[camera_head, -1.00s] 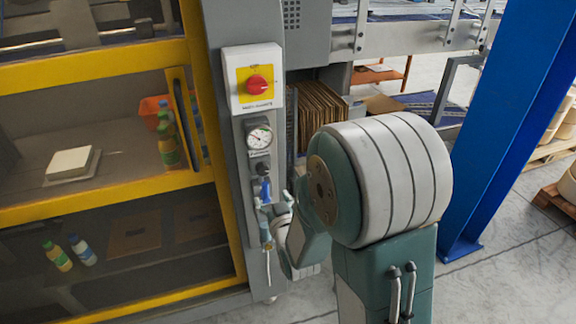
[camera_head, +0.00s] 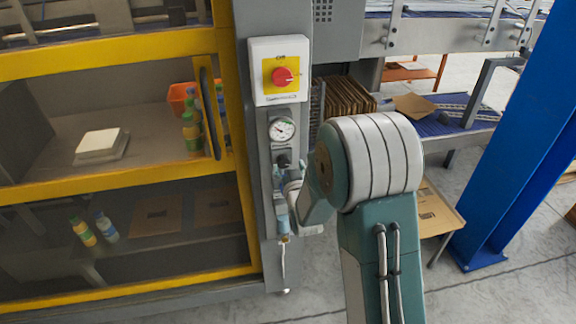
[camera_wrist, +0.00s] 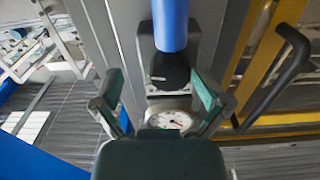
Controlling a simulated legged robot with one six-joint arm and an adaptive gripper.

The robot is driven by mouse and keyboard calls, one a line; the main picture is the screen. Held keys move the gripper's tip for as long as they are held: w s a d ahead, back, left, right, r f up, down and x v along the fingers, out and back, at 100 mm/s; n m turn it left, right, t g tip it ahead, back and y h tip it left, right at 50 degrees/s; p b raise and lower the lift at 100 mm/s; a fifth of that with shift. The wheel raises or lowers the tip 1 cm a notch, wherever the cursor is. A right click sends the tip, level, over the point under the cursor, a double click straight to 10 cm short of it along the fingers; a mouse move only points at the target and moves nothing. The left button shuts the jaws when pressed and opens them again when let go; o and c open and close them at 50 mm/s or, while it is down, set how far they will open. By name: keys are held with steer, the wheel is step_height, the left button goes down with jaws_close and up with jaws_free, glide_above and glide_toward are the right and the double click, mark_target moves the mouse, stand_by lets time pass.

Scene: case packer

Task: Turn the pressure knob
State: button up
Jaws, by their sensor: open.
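The pressure knob (camera_head: 283,160) is a small black knob under a round white gauge (camera_head: 281,130) on the grey machine post. A blue cylinder (camera_head: 281,202) hangs below the knob. In the wrist view, which is upside down, the black knob (camera_wrist: 168,70) lies between the blue cylinder (camera_wrist: 170,24) and the gauge (camera_wrist: 168,120). My gripper (camera_wrist: 160,82) is open, one finger on each side of the knob in the picture. I see no contact, and the remaining distance is unclear. In the head view my arm partly hides the gripper.
A white box with a red rotary switch (camera_head: 284,76) sits above the gauge. The yellow-framed door with a dark handle (camera_head: 209,112) is on the left. A blue column (camera_head: 515,135) stands on the right. Stacked cardboard (camera_head: 346,95) is behind my arm.

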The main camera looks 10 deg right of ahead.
steer(key=shift+w+a, duration=0.2)
steer(key=shift+a, duration=0.7)
steer(key=shift+d, duration=0.6)
steer(key=c, duration=1.2)
steer(key=shift+o, duration=0.2)
steer(key=shift+a, duration=0.15)
steer(key=shift+r, duration=0.1)
steer(key=m, duration=0.4)
steer(key=shift+m, duration=0.3)
steer(key=m, duration=0.5)
steer(key=shift+a, duration=0.1)
steer(key=shift+m, duration=0.3)
